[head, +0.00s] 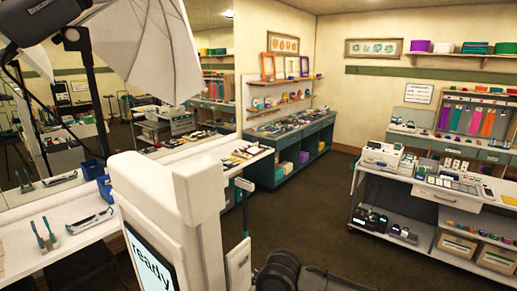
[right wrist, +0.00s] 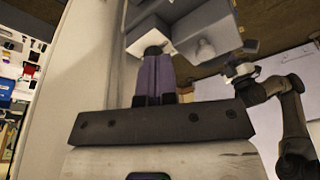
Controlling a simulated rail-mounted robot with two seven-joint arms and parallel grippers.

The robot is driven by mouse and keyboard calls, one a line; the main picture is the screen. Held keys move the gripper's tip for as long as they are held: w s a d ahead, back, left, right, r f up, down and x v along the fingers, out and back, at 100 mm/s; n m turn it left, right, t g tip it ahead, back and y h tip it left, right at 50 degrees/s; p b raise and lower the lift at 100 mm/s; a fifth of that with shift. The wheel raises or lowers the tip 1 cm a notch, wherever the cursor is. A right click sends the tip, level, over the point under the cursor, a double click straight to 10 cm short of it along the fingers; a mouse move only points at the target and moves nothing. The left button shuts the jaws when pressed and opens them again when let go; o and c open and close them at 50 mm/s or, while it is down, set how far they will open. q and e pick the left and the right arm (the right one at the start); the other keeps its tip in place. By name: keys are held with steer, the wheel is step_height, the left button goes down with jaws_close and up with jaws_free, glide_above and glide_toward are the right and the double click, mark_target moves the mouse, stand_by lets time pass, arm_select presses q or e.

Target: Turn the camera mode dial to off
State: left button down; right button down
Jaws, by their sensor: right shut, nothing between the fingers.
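In the right wrist view my right gripper (right wrist: 153,58) is shut and empty, its two purple-grey fingers side by side. The fingertips are close to a dark round part (right wrist: 152,50) under a pale boxy body (right wrist: 195,30); I cannot tell whether they touch. A pale rounded knob (right wrist: 205,50) shows beside it. I cannot tell whether either part is the camera mode dial, and no dial markings are readable. In the head view a white booth unit (head: 190,200) with a screen reading "ready" (head: 150,262) stands in front. My left gripper is not in view.
A black studio light (head: 40,20) and a white umbrella (head: 145,45) hang at upper left. A white counter (head: 30,245) runs along the left. A white cart (head: 430,190) with devices stands at right.

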step_height(320, 180, down, 2)
steer(key=shift+f, duration=0.4)
